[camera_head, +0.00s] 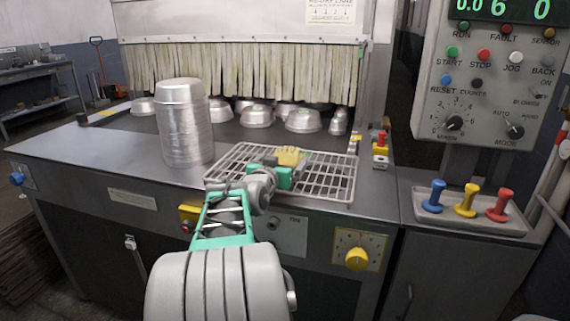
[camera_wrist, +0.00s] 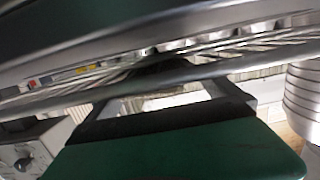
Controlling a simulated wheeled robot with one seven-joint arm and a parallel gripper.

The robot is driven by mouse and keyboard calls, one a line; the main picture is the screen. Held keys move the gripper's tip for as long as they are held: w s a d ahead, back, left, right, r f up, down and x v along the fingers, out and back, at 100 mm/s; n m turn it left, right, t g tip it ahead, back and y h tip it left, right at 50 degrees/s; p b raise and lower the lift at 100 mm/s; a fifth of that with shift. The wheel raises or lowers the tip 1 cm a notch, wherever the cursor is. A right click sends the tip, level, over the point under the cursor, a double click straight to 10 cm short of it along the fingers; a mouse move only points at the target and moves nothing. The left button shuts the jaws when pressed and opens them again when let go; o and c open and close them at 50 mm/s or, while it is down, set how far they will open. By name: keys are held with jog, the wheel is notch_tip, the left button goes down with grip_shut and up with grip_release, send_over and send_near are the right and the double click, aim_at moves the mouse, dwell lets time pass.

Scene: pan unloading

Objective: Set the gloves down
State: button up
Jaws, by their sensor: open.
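The gloves (camera_head: 290,156) show as a small tan-yellow shape over the back part of the wire rack (camera_head: 336,183). I cannot tell one glove from the other or see their full outline. My gripper (camera_head: 286,163) is low over the rack, right at the near side of the gloves, with its green body toward me. Its jaws are open. I cannot tell whether they still touch the gloves. In the wrist view my gripper (camera_wrist: 168,104) shows its dark fingers apart, with rack bars close in front; the gloves are not clearly seen there.
A tall stack of metal pans (camera_head: 186,125) stands left of the rack. Several upturned pans (camera_head: 258,116) lie behind, before the strip curtain (camera_head: 240,72). A tray (camera_head: 468,222) with coloured knobbed pegs and a control panel (camera_head: 490,80) are at right. Steel top left of the stack is bare.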

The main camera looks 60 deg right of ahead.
jog(key=shift+w+d+f, duration=0.1)
jog(key=shift+w+d, duration=0.05)
jog(key=shift+d, duration=0.5)
jog(key=shift+c, duration=0.2)
